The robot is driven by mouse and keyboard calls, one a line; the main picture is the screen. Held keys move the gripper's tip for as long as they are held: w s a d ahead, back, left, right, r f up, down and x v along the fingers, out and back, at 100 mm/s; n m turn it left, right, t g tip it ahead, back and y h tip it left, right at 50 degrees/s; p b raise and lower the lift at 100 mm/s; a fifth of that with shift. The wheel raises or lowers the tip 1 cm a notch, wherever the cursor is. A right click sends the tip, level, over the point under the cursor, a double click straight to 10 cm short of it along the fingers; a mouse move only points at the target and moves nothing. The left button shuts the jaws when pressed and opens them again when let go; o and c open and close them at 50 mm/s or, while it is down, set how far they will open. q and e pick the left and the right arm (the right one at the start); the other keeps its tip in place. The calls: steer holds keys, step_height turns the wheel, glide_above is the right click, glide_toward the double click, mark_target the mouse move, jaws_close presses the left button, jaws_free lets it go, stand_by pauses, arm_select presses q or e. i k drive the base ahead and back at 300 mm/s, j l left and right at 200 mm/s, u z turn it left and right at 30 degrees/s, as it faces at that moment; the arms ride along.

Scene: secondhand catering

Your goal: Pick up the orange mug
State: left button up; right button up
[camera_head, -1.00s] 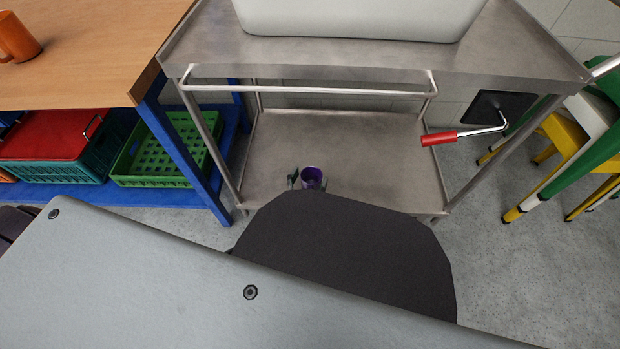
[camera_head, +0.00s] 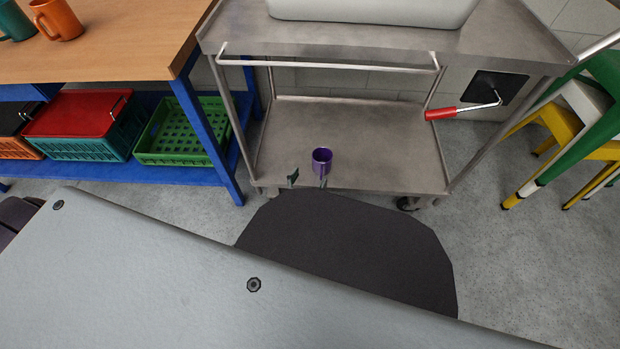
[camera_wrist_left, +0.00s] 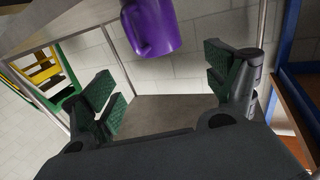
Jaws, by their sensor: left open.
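The orange mug (camera_head: 55,19) stands on the wooden tabletop at the upper left of the head view, close to a teal mug (camera_head: 15,21). A purple mug (camera_head: 321,160) is over the steel trolley's lower shelf; it also shows large at the top of the left wrist view (camera_wrist_left: 154,25). My left gripper (camera_head: 308,182) is mostly hidden behind my dark arm link, with only its green fingertips showing. In the wrist view its fingers (camera_wrist_left: 160,75) are apart, with the purple mug beyond them and nothing clearly held. The orange mug is far from this gripper. My right gripper is not in view.
The steel trolley (camera_head: 350,118) has a front rail and a red-handled lever (camera_head: 455,113). The wooden table (camera_head: 120,55) has blue legs, with a red-lidded crate (camera_head: 77,115) and a green basket (camera_head: 180,140) below. Yellow and green stools (camera_head: 560,125) stand at right.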

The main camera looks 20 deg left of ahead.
mark_target(57, 17)
steer(key=u, duration=1.95)
